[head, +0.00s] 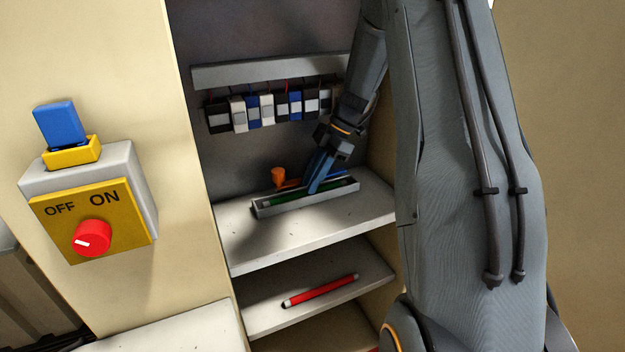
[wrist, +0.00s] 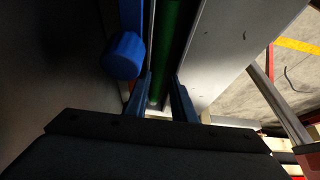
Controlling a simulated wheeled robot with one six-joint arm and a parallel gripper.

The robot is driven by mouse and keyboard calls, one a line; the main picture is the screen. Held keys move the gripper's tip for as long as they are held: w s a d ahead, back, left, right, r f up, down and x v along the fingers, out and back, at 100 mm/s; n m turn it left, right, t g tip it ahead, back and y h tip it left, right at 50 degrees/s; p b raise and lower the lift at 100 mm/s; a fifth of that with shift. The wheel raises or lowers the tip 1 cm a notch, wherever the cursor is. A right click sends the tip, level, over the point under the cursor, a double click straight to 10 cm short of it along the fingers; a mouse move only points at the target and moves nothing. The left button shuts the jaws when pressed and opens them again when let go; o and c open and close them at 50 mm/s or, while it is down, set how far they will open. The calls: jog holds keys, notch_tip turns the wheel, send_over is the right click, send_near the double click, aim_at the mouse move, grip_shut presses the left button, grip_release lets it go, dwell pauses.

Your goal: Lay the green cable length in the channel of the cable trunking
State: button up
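The grey cable trunking (head: 264,211) is an open channel lying on the upper shelf. The green cable length (head: 287,198) lies along the inside of the channel; it also shows in the wrist view (wrist: 178,40), running between the channel's walls. My gripper (head: 314,189) points down at the trunking from above. In the wrist view its two blue fingers (wrist: 162,76) stand either side of the green cable, very close to it. Whether they press on the cable or stand just clear cannot be told. The fingers hide part of the cable and channel.
A blue cable (head: 340,176) lies behind the trunking; a blue rounded end (wrist: 122,56) shows left of my fingers. An orange piece (head: 279,177) stands behind the trunking. A red cable (head: 320,291) lies on the lower shelf (head: 262,315). Breakers (head: 267,109) hang above.

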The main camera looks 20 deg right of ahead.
jog(key=shift+s+p, duration=0.25)
jog(key=shift+p, duration=0.25)
jog(key=b+v, duration=0.3)
jog(key=v, duration=0.8)
jog(key=s+a+f+m+h, duration=0.3)
jog(key=s+a+f+m, duration=0.2)
jog(key=s+a+m, duration=0.3)
jog(key=s+a+f+m+t+h, duration=0.1)
jog(key=s+a+f+m+h, duration=0.2)
jog(key=s+a+m, duration=0.6)
jog(key=s+f+m, duration=0.1)
jog(key=s, duration=0.3)
jog(key=shift+s+a+f, duration=0.2)
jog(key=shift+f, duration=0.15)
jog(key=shift+d, duration=0.1)
